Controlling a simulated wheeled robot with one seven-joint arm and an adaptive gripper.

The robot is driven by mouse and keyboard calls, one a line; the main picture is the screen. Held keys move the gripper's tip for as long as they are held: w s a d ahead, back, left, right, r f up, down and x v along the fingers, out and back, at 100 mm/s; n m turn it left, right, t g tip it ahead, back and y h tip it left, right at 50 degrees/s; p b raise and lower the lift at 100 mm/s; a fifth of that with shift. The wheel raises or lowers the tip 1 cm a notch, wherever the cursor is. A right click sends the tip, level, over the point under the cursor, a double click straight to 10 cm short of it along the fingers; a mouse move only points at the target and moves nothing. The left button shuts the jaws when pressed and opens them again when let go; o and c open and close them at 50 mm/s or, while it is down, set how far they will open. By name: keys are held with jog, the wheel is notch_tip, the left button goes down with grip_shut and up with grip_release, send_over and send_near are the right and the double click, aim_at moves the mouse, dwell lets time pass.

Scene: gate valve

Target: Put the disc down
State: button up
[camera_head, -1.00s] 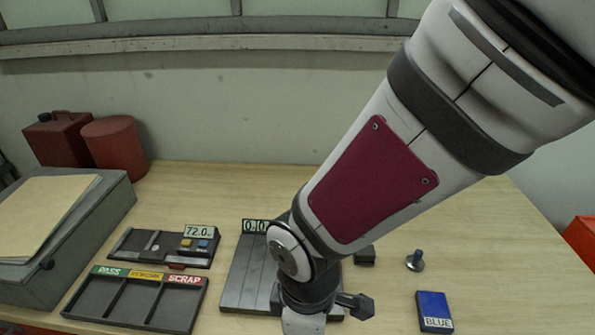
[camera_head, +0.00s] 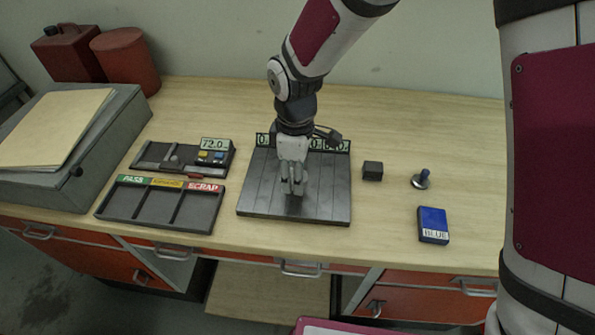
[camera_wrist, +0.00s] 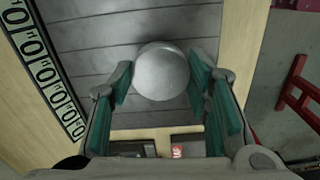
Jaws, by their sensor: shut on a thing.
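In the wrist view a round, smooth grey disc (camera_wrist: 162,72) sits between my gripper's green-padded fingers (camera_wrist: 163,85). The fingers are shut on its sides. Behind it is the dark grooved plate (camera_wrist: 85,40), with a row of "0" labels along its left edge. In the head view my gripper (camera_head: 293,188) points down over the middle of the grooved plate (camera_head: 330,205). The disc cannot be made out there, and its height above the plate cannot be told.
A tray (camera_head: 160,222) marked PASS, a yellow label and SCRAP looks empty left of the plate.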

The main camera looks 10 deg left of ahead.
jog(key=shift+f+p, duration=0.35)
jog(key=shift+f, duration=1.15)
jog(key=shift+f, duration=0.2)
jog(key=o, duration=1.5)
jog(key=shift+c, duration=0.2)
jog(key=shift+r, duration=0.1)
notch_tip(320, 180, up, 12)
jog(key=b, duration=0.2)
jog(key=d+r+m+t, duration=0.1)
jog(key=d+r+m, duration=0.3)
jog(key=d+r, duration=0.25)
jog(key=s+d+r+m+t, duration=0.2)
jog(key=s+d+r+m, duration=0.2)
jog(key=d, duration=0.6)
jog(key=s+d+r+m+t, duration=0.2)
jog(key=s+d+r+m, duration=0.2)
jog(key=s+d+m, duration=0.5)
jog(key=shift+s+d+r+m+t, duration=0.3)
jog(key=shift+s+d+r, duration=0.1)
jog(key=shift+d, duration=0.4)
